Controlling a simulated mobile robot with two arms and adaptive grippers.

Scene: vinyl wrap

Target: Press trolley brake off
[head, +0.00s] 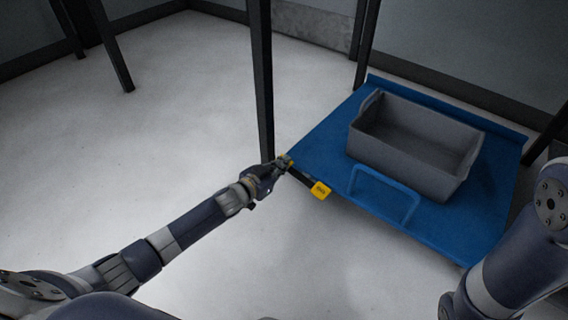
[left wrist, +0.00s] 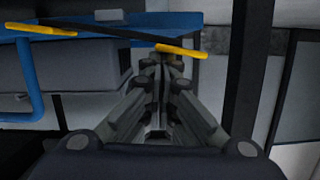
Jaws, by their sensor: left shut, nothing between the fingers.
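The blue trolley (head: 310,150) stands at the right in the head view, with a blue loop handle (head: 385,190) at its near side. At its near left corner is a dark bar with a yellow pad (head: 320,190) at its near end. In the left wrist view, the dark bar (left wrist: 105,37) has one yellow pad (left wrist: 45,29) at the left and another yellow pad (left wrist: 182,50) at the right. My left gripper (head: 284,162) is shut and empty, its tips at the right-hand pad. I cannot tell whether they touch. My right gripper is out of view.
A grey bin (head: 415,165) sits on the trolley. A dark upright post (head: 262,80) stands just behind my left gripper. Another dark leg (head: 112,50) stands at the back left. The pale floor (head: 170,120) left of the trolley is clear.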

